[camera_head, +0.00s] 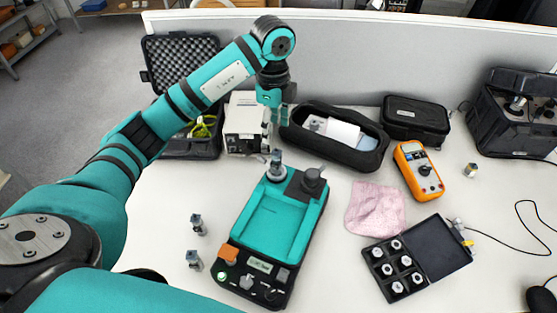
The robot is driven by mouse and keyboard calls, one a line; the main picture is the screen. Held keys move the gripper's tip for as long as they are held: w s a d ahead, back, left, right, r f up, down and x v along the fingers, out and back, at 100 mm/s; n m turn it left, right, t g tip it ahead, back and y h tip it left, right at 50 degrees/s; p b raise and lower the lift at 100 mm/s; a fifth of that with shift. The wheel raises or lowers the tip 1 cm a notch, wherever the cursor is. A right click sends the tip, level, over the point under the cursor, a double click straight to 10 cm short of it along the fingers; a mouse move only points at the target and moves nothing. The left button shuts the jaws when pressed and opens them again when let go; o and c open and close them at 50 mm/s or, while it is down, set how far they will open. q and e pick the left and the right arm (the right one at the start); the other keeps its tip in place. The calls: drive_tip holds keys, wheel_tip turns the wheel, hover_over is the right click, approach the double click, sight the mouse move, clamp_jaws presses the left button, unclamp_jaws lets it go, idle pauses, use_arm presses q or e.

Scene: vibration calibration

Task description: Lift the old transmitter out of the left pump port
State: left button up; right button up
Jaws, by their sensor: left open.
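The teal and black pump (268,224) stands on the table in the middle of the head view. At its far end, a small grey transmitter (277,163) stands upright in the left port. A dark round fitting (313,180) sits at the right port. My left gripper (276,127) points down just above and beyond the transmitter, open and empty. It appears apart from the transmitter, though the exact height gap is hard to tell. My right gripper is not in view.
Two small transmitters (197,224) stand left of the pump. A pink cloth (375,207), orange multimeter (419,172) and black case of sensors (432,252) lie right.

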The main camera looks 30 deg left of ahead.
sight(275, 150)
use_arm(q)
wheel_tip(275, 150, down, 4)
drive_tip(key=shift+p, duration=0.3)
wheel_tip(275, 150, down, 4)
drive_tip(key=shift+w+f+p, duration=0.1)
drive_tip(key=shift+p, duration=0.25)
drive_tip(key=f+p, duration=0.1)
drive_tip(key=f, duration=0.3)
drive_tip(key=shift+d+p, duration=0.2)
drive_tip(key=shift+p, duration=0.1)
drive_tip(key=shift+f, duration=0.6)
drive_tip(key=shift+w, duration=0.1)
clamp_jaws()
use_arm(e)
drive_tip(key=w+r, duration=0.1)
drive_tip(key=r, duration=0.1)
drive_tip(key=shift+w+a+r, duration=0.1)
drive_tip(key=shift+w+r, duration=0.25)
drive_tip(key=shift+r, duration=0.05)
